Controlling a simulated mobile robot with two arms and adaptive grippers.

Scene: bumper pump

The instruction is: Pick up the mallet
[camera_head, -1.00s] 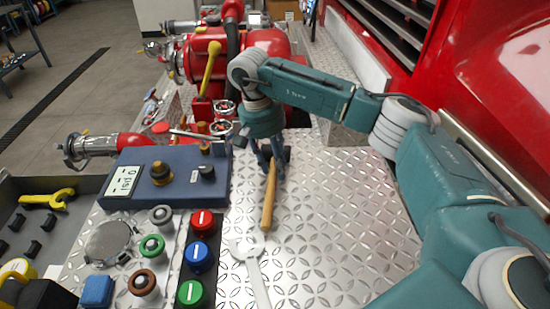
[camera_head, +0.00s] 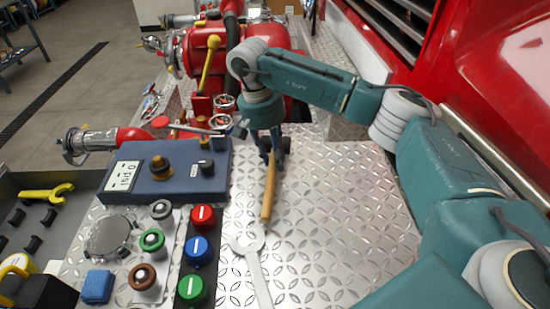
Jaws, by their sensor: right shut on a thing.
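The mallet (camera_head: 268,190) shows as a wooden handle that points toward me over the diamond-plate deck. Its far end and dark head, near the fingers, are partly hidden. My right gripper (camera_head: 272,158) points down at the far end of the handle and is shut on the mallet. Whether the mallet touches the deck is hard to tell. My left gripper is not in view.
A blue gauge box (camera_head: 175,178) stands just left of the mallet. A grey wrench (camera_head: 253,265) lies on the deck nearer me, beside a strip of red, blue and green buttons (camera_head: 198,250). The deck (camera_head: 340,220) to the right is clear. Red pump parts (camera_head: 205,50) stand behind.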

